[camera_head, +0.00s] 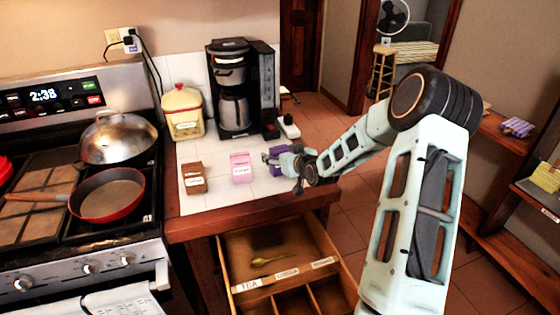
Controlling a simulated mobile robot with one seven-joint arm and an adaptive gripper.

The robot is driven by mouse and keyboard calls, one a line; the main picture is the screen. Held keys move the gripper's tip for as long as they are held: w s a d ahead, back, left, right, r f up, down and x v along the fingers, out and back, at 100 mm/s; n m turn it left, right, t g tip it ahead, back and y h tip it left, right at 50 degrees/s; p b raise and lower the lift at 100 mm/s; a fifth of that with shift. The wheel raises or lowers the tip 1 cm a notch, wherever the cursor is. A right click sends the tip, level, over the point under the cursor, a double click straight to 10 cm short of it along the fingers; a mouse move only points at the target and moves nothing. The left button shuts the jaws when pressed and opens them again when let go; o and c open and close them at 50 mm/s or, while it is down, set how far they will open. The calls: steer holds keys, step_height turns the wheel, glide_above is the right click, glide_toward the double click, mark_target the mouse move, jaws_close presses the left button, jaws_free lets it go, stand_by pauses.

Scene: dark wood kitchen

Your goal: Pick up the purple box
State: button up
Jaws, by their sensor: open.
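The purple box (277,154) stands on the white tiled counter, to the right of a pink box. My gripper (286,164) is open at the counter's right side, right in front of the purple box and overlapping it in the picture. It hides part of the box. I cannot tell from this view whether the fingers touch the box or stand around it.
A pink box (240,167) and a brown box (194,178) stand left of the purple one. A coffee maker (232,90) and a yellow canister (183,112) stand behind. An open drawer (235,265) juts out below the counter. A stove with pans is at left.

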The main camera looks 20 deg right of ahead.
steer(key=shift+c, duration=0.3)
steer(key=c, duration=1.2)
steer(key=shift+r, duration=0.1)
steer(key=shift+c, duration=0.2)
